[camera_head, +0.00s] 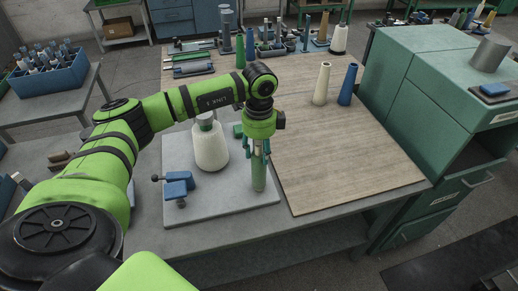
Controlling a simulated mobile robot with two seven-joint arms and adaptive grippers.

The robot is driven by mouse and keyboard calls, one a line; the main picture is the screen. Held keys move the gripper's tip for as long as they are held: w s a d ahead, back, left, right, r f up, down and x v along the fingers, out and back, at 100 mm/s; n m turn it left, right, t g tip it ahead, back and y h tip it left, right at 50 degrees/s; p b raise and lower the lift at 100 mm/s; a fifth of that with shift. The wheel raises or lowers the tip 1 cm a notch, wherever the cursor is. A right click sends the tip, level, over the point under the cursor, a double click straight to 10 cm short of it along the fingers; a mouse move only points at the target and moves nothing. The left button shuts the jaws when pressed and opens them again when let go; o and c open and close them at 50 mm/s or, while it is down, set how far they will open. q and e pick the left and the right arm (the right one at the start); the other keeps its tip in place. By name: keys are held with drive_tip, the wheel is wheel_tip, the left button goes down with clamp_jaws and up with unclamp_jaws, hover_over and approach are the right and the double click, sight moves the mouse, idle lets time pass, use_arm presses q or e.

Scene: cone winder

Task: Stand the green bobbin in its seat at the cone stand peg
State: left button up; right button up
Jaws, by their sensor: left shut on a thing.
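My left gripper (256,154) points down over the grey plate and is shut on the green bobbin (259,178), a slim upright cylinder. The bobbin's lower end is near the right front part of the grey plate (225,199); I cannot tell whether it touches. A large white cone (211,150) stands on the same plate, left of the gripper. A blue clamp-like part (178,186) with dark knobs sits at the plate's front left. I cannot make out the peg or the bobbin's seat for certain. My right gripper is not in view.
A cream cone (322,84) and a blue cone (347,85) stand on the wooden board (345,150), whose middle is clear. A green cabinet (430,95) bounds the right. Racks and tools (275,49) line the back. A blue crate (50,75) stands far left.

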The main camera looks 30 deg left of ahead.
use_arm(q)
drive_tip(key=o, duration=1.1)
wheel_tip(320, 180, up, 12)
drive_tip(key=shift+r, duration=0.1)
